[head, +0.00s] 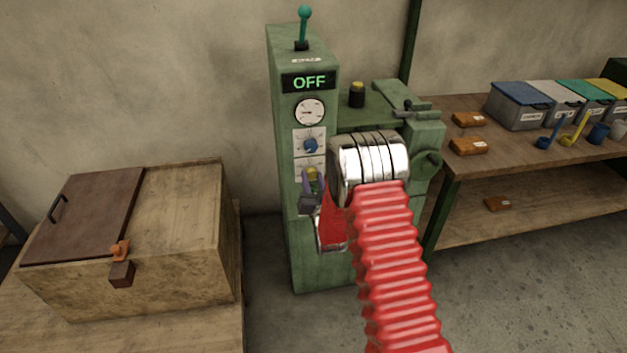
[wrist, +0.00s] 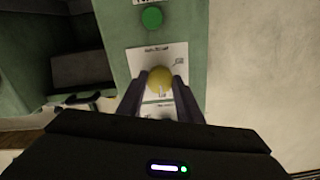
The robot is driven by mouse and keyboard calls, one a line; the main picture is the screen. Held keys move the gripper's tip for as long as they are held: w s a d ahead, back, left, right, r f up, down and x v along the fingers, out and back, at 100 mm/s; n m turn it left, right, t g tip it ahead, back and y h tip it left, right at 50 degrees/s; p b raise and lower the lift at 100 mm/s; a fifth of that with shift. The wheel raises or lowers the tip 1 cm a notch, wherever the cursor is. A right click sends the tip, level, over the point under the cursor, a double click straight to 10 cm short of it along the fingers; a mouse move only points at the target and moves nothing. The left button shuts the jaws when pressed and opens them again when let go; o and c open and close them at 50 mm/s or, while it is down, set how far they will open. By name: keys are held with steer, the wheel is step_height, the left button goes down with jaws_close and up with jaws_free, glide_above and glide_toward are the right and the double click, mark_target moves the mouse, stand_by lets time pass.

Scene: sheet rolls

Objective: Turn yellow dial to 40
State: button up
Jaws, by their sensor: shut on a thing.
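The yellow dial (head: 312,172) sits on the front panel of the green machine (head: 312,262), below a blue dial (head: 310,145). In the wrist view the yellow dial (wrist: 160,77) lies between the two dark fingers of my gripper (wrist: 161,79), on a white scale plate (wrist: 146,57). My gripper (head: 309,184) is shut on the dial in front of the panel. A pale mark shows on the dial's lower part in the wrist view. The scale numbers are too small to read, and my gripper hides part of the plate.
The machine's display (head: 309,83) reads OFF above a round gauge (head: 309,112). A wooden box (head: 180,220) is at left, a workbench (head: 470,180) at right. A green button (wrist: 152,18) shows in the wrist view.

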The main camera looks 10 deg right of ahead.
steer(key=shift+m, duration=0.4)
steer(key=shift+f, duration=0.1)
steer(key=o, duration=1)
steer(key=shift+o, duration=0.2)
steer(key=s, duration=1.4)
steer(key=shift+w, duration=0.1)
